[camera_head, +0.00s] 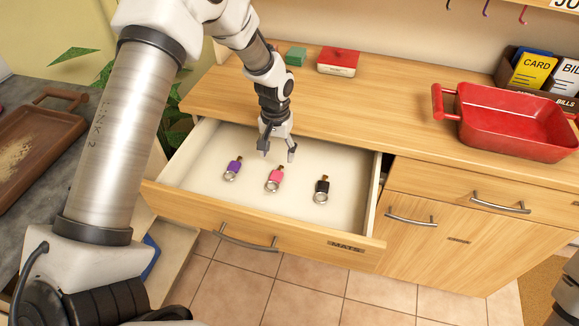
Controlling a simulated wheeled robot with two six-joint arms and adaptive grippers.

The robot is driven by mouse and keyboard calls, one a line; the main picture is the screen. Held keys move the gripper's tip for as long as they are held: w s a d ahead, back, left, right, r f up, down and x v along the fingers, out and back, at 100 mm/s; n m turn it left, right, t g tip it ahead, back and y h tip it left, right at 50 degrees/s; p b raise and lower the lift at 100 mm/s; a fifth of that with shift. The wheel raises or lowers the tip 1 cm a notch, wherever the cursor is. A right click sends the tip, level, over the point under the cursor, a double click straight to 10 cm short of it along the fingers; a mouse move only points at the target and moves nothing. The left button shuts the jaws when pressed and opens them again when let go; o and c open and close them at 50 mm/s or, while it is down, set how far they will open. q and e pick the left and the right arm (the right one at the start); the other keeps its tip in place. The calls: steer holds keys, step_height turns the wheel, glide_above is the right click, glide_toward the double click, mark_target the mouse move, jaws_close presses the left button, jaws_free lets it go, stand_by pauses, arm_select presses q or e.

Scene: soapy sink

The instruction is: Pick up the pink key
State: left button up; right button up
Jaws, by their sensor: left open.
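The pink key (274,181) lies in the middle of the open drawer (335,222), with its ring toward the drawer front. A purple key (233,169) lies to its left and a black key (321,189) to its right. My left gripper (277,156) is open and empty, pointing down over the drawer, just behind the pink key in the picture. I see a gap between its fingers and the pink key. My right gripper is not in view.
A red basin (515,122) stands on the wooden counter at the right. A red box (338,61) and a green block (296,56) sit at the back. A brown tray (35,140) is at the left. The drawer walls surround the keys.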

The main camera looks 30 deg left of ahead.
mark_target(277, 173)
arm_select(q)
step_height(277, 173, down, 8)
steer(key=shift+a+r+p, duration=0.1)
steer(key=shift+r+p, duration=0.1)
steer(key=shift+p, duration=0.3)
steer(key=shift+s+r, duration=0.1)
steer(key=shift+r, duration=0.05)
steer(key=shift+c, duration=1)
steer(key=c, duration=0.8)
